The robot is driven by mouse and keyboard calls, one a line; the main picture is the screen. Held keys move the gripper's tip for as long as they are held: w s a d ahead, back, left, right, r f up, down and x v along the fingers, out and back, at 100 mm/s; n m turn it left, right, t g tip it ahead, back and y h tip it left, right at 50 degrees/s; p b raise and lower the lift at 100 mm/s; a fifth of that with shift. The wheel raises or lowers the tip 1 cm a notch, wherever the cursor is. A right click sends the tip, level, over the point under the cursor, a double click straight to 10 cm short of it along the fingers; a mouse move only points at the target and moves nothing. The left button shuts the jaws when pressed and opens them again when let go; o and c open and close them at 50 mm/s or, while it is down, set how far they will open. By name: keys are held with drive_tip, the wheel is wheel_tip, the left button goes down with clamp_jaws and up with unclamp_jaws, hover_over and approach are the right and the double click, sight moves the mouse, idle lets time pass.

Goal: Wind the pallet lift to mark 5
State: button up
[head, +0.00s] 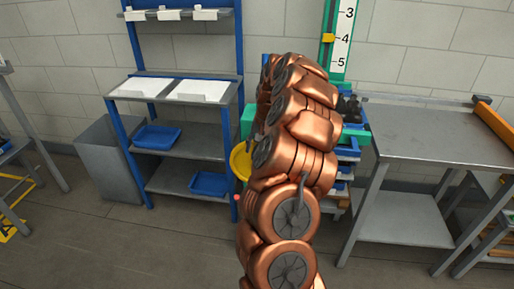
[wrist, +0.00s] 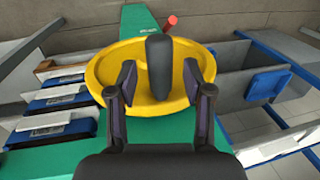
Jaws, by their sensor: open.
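The lift's yellow handwheel (wrist: 105,76) fills the middle of the wrist view, and its edge shows left of my arm in the head view (head: 240,161). A black handle (wrist: 157,62) stands out from the wheel. My gripper (wrist: 160,77) is open, with one finger on each side of the handle and a visible gap to both. The lift's white scale (head: 342,42) shows marks 3, 4 and 5, and its yellow pointer (head: 328,37) is at mark 4. My copper arm hides much of the green lift and the gripper in the head view.
A red knob (wrist: 171,21) sticks out beyond the wheel. A blue-framed shelf (head: 182,150) with blue bins stands left. A grey workbench (head: 440,148) stands close on the right. The floor at the front left is clear.

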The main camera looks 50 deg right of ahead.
drive_tip(key=shift+f, duration=0.3)
clamp_jaws()
idle(0.3)
